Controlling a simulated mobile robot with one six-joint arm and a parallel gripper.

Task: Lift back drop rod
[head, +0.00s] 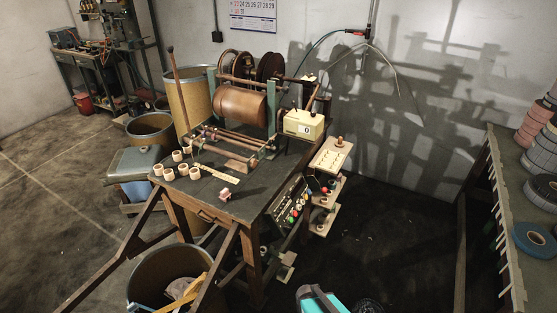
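The tape winding machine stands on a dark workbench (245,205) in the middle of the head view. A large brown roller (240,106) lies across it between green uprights. A thin brown rod (238,80) runs crosswise behind and above the roller. More thin rods (232,134) run crosswise in front of the roller, low over the bench top. I cannot tell for sure which of these is the back drop rod. Dark reels (271,66) sit at the back of the machine.
Several small tape cores (183,171) lie on the bench's left. A cream counter box (304,124) sits at its right, above a control panel with coloured buttons (295,206). Bins (190,95) stand left. A rack with tape rolls (535,239) stands right. Floor between is mostly clear.

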